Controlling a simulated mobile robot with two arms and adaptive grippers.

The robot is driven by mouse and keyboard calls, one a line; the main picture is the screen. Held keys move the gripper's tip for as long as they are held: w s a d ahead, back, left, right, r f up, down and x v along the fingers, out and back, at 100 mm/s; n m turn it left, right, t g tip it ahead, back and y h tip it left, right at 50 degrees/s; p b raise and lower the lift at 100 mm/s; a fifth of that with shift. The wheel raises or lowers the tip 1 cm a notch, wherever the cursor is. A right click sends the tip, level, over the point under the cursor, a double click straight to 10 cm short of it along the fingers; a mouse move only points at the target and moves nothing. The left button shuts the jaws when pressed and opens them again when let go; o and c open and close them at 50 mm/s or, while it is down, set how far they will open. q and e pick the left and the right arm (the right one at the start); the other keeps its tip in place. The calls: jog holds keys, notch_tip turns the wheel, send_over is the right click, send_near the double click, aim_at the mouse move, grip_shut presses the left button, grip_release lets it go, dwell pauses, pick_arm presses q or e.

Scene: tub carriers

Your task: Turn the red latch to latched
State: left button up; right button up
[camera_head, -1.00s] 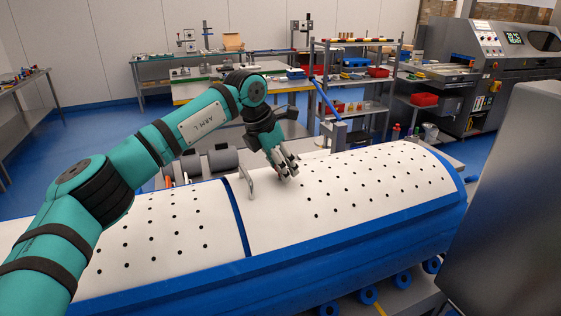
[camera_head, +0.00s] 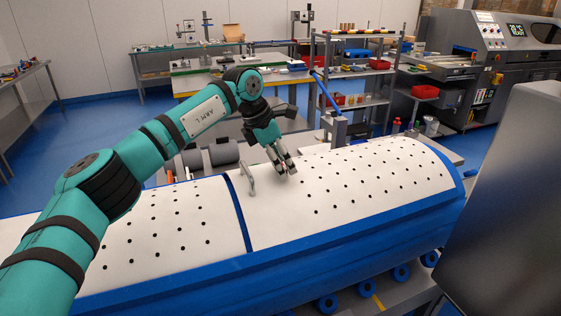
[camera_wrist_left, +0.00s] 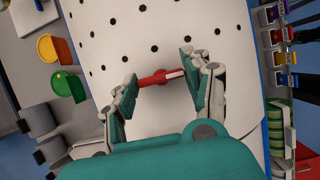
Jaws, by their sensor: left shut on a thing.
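The red latch (camera_wrist_left: 158,77) is a short red bar with a pale strip near its right end, low on the white dotted drum cover in the left wrist view. My left gripper (camera_wrist_left: 158,74) has one finger pad at each end of the bar and is shut on it. In the head view the left gripper (camera_head: 287,170) reaches down onto the white curved cover (camera_head: 370,175), right of a grey handle (camera_head: 251,180). Its fingers hide the latch there. My right gripper is not in view.
A blue frame (camera_head: 340,235) runs along the cover's front edge, with blue rollers (camera_head: 327,303) below. Grey cylinders (camera_head: 224,152) and a blue lever (camera_head: 328,93) stand behind the cover. Shelves (camera_head: 350,70) and benches are farther back. The dotted cover right of the gripper is clear.

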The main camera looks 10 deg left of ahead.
pick_arm(q)
jog(key=o, duration=1.2)
jog(key=shift+c, duration=0.2)
jog(key=v, duration=1.2)
jog(key=shift+w, duration=0.1)
